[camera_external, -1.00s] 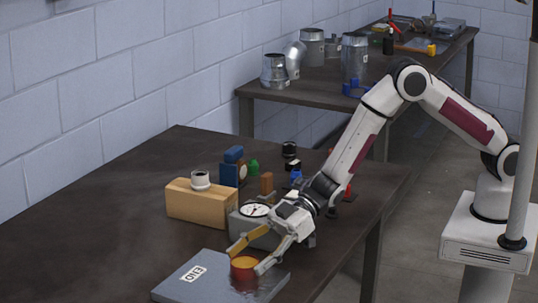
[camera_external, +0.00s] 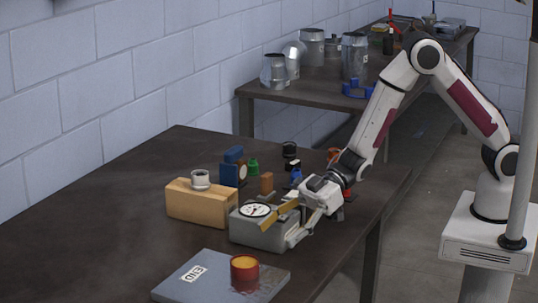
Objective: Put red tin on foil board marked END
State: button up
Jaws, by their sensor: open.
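The red tin (camera_external: 244,274), with an orange-yellow inside, stands upright on the grey foil board (camera_external: 205,277). It sits near the board's right part, to the right of the white label marked END (camera_external: 193,273). A reddish reflection shows on the board below the tin. My gripper (camera_external: 277,232) is open and empty, above and to the right of the tin in the picture and clear of it. Its fingers are spread beside the grey box with a dial, and one finger partly covers that box.
The grey box with a round dial (camera_external: 246,229) stands close to my gripper. A tan block (camera_external: 198,204) with a small white cylinder on top is left of it. Blue, green and black small items stand behind. The table's left part is clear.

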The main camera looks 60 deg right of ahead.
jog(key=shift+v, duration=0.75)
dwell(0.3)
